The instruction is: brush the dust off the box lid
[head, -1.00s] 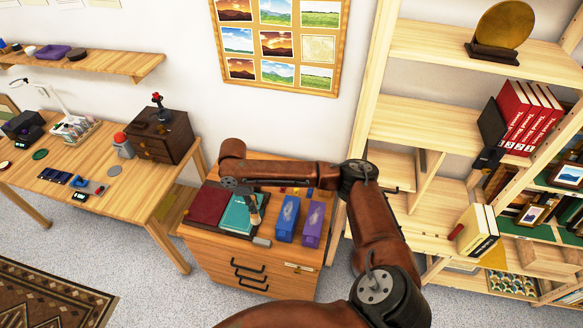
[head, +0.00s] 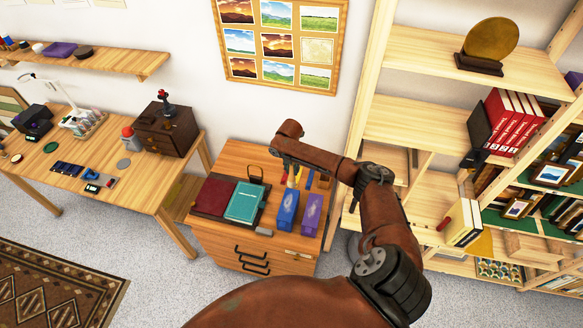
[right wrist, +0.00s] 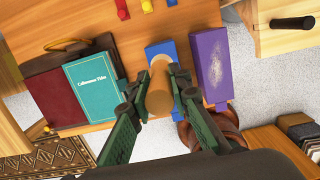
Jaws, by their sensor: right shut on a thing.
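A purple box (head: 311,214) stands on the wooden cabinet, with a pale dusty patch on its top in the right wrist view (right wrist: 213,64). A blue box (head: 287,210) stands to its left; it also shows in the right wrist view (right wrist: 161,48), partly covered. My right gripper (head: 291,174) is shut on a tan, round brush handle (right wrist: 160,88), held above the cabinet top near the blue box's far end. The brush's bristles are hidden in the right wrist view. My left gripper is not in view.
A teal book (head: 244,203) and a dark red book (head: 214,196) lie left of the boxes. Small coloured pieces (right wrist: 122,9) lie behind. A tall shelf (head: 425,123) stands close on the right, and a desk (head: 140,183) on the left.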

